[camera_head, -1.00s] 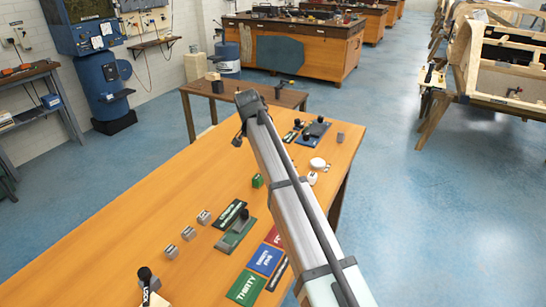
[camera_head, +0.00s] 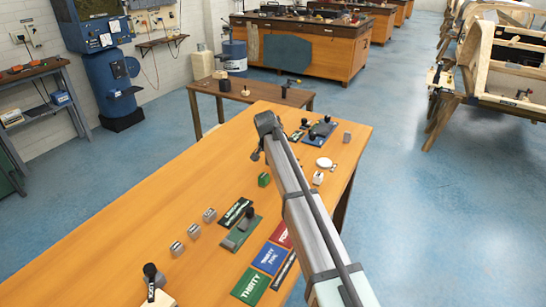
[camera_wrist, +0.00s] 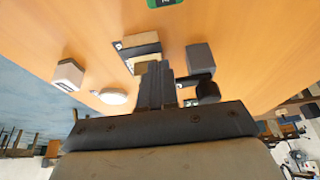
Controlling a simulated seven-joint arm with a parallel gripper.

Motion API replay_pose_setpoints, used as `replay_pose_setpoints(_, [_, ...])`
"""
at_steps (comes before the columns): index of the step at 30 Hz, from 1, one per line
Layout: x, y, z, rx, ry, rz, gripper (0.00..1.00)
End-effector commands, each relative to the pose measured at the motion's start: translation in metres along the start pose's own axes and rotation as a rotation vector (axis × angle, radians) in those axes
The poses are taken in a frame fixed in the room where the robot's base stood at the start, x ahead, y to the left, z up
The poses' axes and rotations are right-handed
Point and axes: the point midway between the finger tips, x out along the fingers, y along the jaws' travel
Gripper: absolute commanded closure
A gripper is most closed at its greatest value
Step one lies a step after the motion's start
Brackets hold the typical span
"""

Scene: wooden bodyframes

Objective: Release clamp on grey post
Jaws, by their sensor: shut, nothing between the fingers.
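My gripper (camera_head: 257,153) hangs at the end of my arm above the wooden bench, left of the blue plate. In the wrist view its fingers (camera_wrist: 155,85) are shut and empty. A plain grey upright block (camera_wrist: 200,60) stands just beyond and right of the fingertips, with a black round part (camera_wrist: 208,90) near it. I cannot tell whether they touch. In the head view, a black lever with white lettering (camera_head: 150,272) stands on a pale block at the near left. I cannot tell for certain which item is the clamp on the grey post.
The left side of the bench is largely clear.

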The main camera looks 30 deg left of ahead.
Motion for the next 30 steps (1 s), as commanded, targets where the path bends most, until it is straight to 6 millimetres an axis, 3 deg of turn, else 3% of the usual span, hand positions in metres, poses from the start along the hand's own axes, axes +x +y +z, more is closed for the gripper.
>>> replay_pose_setpoints(8, [0.008,0.0,-0.02,0.001,0.0,0.0,1.0])
replay_pose_setpoints(30, [0.009,0.002,-0.024,-0.05,0.0,-0.02,1.0])
